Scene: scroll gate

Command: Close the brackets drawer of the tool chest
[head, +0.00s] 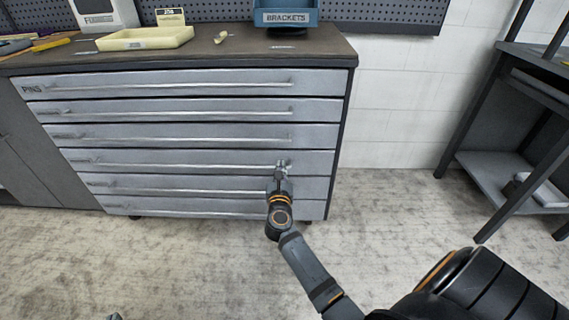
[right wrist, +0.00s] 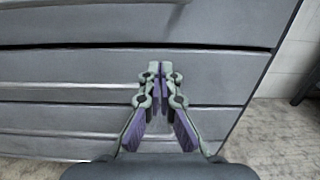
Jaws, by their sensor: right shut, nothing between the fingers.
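The grey tool chest (head: 190,110) has several wide drawers with long bar handles, and all their fronts look about flush. The top drawer carries the label PINS. I cannot read a brackets label on any drawer front. My right gripper (head: 282,165) is shut and empty, its tips at a lower drawer front near the right end of its handle. In the right wrist view my right gripper (right wrist: 154,72) points at the grey drawer fronts (right wrist: 90,70), with a dark gap above them. I cannot tell if it touches. Only a small tip of my left gripper (head: 115,317) shows at the bottom edge.
A blue bin (head: 287,17) labelled BRACKETS, a pale yellow tray (head: 145,39) and several tools stand on the chest's top. A dark shelf unit (head: 520,150) stands at the right. The floor between chest and shelf is clear.

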